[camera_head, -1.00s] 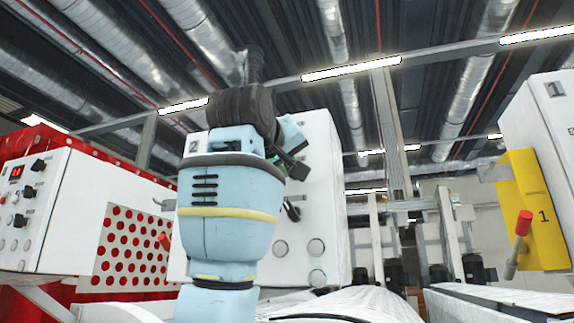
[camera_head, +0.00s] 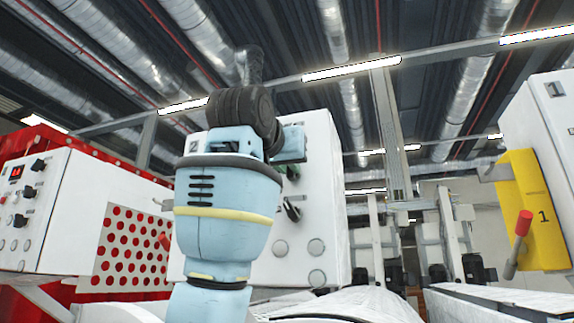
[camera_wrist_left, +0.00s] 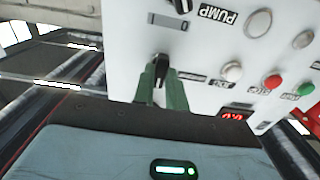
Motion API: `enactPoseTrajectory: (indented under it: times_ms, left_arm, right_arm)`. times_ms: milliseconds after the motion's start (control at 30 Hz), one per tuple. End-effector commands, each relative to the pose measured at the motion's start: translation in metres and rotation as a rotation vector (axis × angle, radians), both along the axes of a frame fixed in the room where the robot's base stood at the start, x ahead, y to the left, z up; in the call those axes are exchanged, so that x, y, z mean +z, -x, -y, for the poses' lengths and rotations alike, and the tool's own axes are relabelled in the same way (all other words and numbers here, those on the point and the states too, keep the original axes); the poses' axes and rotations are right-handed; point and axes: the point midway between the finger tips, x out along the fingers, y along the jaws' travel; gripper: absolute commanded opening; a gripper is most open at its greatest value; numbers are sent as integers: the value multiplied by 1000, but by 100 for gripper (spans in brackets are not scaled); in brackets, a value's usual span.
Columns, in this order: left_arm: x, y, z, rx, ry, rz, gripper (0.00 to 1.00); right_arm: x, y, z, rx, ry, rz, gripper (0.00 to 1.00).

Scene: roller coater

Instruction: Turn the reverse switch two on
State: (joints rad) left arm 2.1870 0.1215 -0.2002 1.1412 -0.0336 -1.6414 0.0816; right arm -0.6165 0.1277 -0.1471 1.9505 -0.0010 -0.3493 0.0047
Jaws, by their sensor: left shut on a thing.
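The white control panel (camera_head: 318,200) of unit 2 stands behind my left arm, which hides much of its left side. My left gripper (camera_head: 292,172) is at the panel's face, with its green fingers just showing. In the left wrist view, the green fingers (camera_wrist_left: 160,88) are shut on a black switch knob (camera_wrist_left: 160,70). The label beside this knob is too blurred to read. A second black knob (camera_head: 291,210) sits just below the gripper in the head view. My right gripper is not in view.
The wrist view shows a red button (camera_wrist_left: 272,81), a green button (camera_wrist_left: 306,89) and a red display (camera_wrist_left: 232,116) on the panel. A red cabinet with a white control box (camera_head: 45,205) is at left. A yellow plate marked 1 (camera_head: 540,205) is at right.

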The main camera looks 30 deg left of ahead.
Motion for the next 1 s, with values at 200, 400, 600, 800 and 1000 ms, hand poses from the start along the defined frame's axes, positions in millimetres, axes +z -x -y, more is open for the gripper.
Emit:
enactPoseTrajectory:
  times_ms: [200, 400, 600, 800, 1000]
  left_arm:
    - [0, 0, 0, 1, -188, -46, 0]
    - [0, 0, 0, 0, -329, -80, 0]
    - [0, 0, 0, 2, -426, -103, 0]
    - [0, 0, 0, 0, -476, -115, 0]
    - [0, 0, 0, 0, -491, -119, 0]
  right_arm:
    - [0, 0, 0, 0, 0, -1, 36]
    - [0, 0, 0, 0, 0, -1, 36]
    - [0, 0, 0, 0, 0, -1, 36]
    - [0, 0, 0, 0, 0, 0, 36]
    - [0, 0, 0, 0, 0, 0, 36]
